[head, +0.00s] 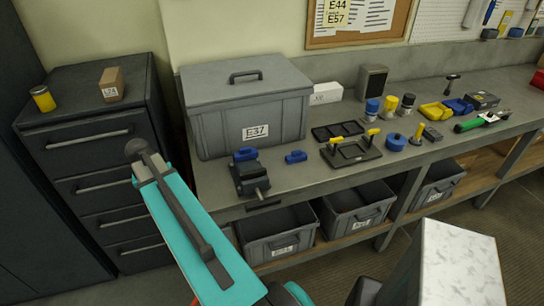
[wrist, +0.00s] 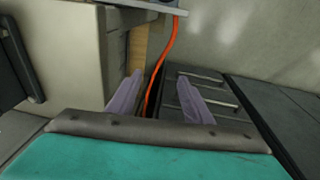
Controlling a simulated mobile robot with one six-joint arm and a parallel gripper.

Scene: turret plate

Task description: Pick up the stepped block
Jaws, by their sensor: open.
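Two small blue pieces are on the bench in the head view. One blue piece (head: 296,156) lies on the bench top in front of the grey lidded bin, and its outline looks stepped. The other blue piece (head: 245,154) is at the dark vise. They are too small to tell for sure which is the stepped block. My gripper (wrist: 160,76) is open and empty in the wrist view, with its two pale fingers apart. It points toward drawers and a wall, away from the blue pieces. The gripper's fingers are not clear in the head view.
The grey bin E37 (head: 243,108) stands behind the vise (head: 250,179). A black tray with yellow handles (head: 351,151) is to the right. A drawer cabinet (head: 92,136) is at left. An orange cable (wrist: 161,64) hangs ahead of the fingers. Open crates sit under the bench.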

